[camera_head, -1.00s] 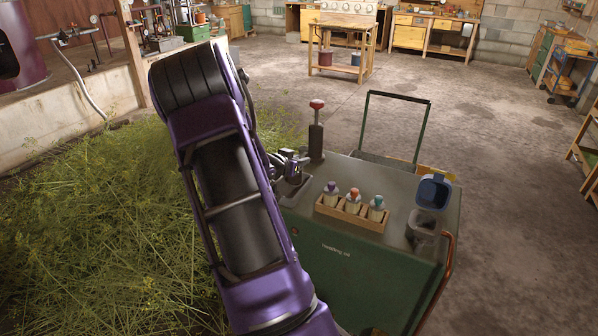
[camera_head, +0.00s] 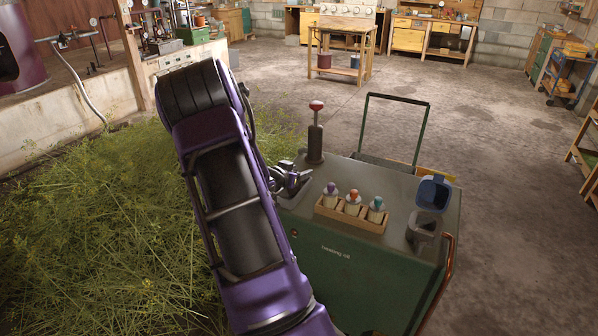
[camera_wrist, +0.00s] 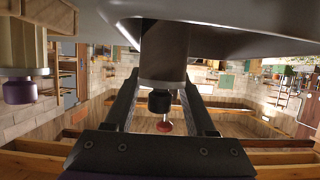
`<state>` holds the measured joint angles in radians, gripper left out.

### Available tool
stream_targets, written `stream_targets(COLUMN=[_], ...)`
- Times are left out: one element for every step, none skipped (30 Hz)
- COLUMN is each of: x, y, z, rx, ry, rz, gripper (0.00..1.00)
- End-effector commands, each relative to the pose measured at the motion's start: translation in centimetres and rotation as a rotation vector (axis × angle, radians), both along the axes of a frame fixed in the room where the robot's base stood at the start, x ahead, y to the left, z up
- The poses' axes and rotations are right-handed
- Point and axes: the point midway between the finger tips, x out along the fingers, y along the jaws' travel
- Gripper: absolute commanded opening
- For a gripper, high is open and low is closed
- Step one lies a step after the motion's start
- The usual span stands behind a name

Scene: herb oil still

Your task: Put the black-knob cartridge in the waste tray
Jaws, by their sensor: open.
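The black-knob cartridge shows in the wrist view as a dark brown cylinder (camera_wrist: 164,50) with a pale metal band and a black knob (camera_wrist: 160,100). That view is upside down, so the knob end points up from the cart. My gripper (camera_wrist: 162,105) is open, with one finger on each side of the knob; I cannot tell whether they touch it. In the head view my gripper (camera_head: 290,179) is low over the left side of the green cart's top (camera_head: 385,180) and hides the cartridge. I cannot make out for certain which thing is the waste tray.
A wooden rack (camera_head: 350,217) with purple, orange and teal-knobbed cartridges stands right of my gripper. A dark post with a red knob (camera_head: 316,106) stands just behind it. A cup with an open blue lid (camera_head: 433,193) is at the right edge. Cut herbs (camera_head: 100,220) lie left.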

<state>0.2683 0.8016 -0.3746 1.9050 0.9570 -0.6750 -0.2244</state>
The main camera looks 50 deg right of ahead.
Motion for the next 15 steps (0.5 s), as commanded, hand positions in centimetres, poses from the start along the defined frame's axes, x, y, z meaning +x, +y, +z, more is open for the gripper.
stream_targets(x=[0.0, 0.0, 0.0, 0.0, -0.1, -0.2, -0.3, -0.4, -0.7, -0.8, -1.0, -1.2, -1.4, -1.6, -1.8], y=[0.0, 0.0, 0.0, 0.2, 0.6, 1.1, 1.6, 2.1, 2.9, 3.5, 4.1, 4.9, 5.5, 6.1, 6.8], z=[0.1, 0.2, 0.5, 0.5, 0.6, 0.8, 1.0, 1.3, 1.6, 1.9, 2.2, 2.5, 2.8, 3.0, 3.4], rx=[0.000, 0.000, 0.000, 0.000, 0.000, 0.000, 0.000, -0.001, 0.000, 0.000, 0.001, 0.000, 0.000, 0.000, 0.001], ry=[0.000, 0.000, 0.000, 0.000, -0.001, 0.000, 0.000, -0.001, 0.000, -0.001, -0.001, -0.001, -0.001, -0.001, -0.003], rz=[0.000, 0.000, 0.000, 0.001, 0.002, 0.002, 0.003, 0.004, 0.003, 0.004, 0.004, 0.005, 0.004, 0.004, 0.004], gripper=[0.56, 0.56, 0.56, 0.56, 0.56, 0.56, 0.56, 0.56, 0.56, 0.56, 0.56, 0.56, 0.56, 0.56, 0.56])
